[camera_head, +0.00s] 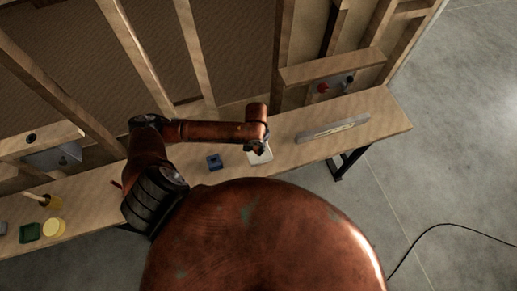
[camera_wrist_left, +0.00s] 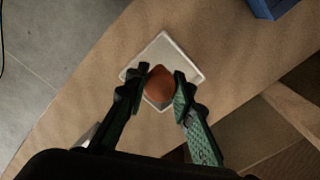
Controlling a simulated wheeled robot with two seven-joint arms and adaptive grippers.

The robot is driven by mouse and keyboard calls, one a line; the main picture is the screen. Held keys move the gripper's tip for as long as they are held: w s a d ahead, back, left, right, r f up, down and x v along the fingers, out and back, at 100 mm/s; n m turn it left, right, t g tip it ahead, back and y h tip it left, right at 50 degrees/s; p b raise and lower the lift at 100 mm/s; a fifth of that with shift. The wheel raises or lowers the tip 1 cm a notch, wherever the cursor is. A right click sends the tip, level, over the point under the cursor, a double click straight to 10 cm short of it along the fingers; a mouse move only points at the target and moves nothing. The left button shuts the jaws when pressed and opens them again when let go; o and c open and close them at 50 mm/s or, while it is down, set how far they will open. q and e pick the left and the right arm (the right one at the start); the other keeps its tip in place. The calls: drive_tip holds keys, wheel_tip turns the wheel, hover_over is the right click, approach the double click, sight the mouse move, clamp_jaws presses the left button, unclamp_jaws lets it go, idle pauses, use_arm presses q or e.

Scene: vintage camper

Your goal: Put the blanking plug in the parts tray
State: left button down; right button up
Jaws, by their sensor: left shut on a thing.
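The blanking plug (camera_wrist_left: 159,84), a rounded orange-brown piece, is between the fingertips of my left gripper (camera_wrist_left: 161,78) in the left wrist view. The gripper is shut on it. The parts tray (camera_wrist_left: 188,53) is a shallow white square with a pale rim, directly behind the plug in that view. In the head view my left gripper (camera_head: 257,146) is over the tray (camera_head: 262,157), and the plug is hidden there. I cannot tell how high the plug is above the tray. My right gripper is not in view.
A blue box (camera_head: 214,162) stands on the wooden bench left of the tray. A grey bar-shaped thing (camera_head: 333,130) lies to the right. A green box (camera_head: 29,232), a yellow round container (camera_head: 54,228) and a brush-like item are at the far left. Wooden posts rise behind the bench.

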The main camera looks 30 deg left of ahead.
use_arm(q)
drive_tip(key=w+f, duration=0.2)
drive_tip(key=f, duration=0.1)
drive_tip(key=shift+w+a, duration=0.3)
drive_tip(key=shift+a, duration=0.05)
drive_tip(key=shift+w+f, duration=0.1)
drive_tip(key=shift+f, duration=1.55)
drive_tip(key=c, duration=1.7)
unclamp_jaws()
drive_tip(key=shift+f, duration=0.1)
drive_tip(key=shift+o, duration=0.2)
wheel_tip(320, 180, up, 12)
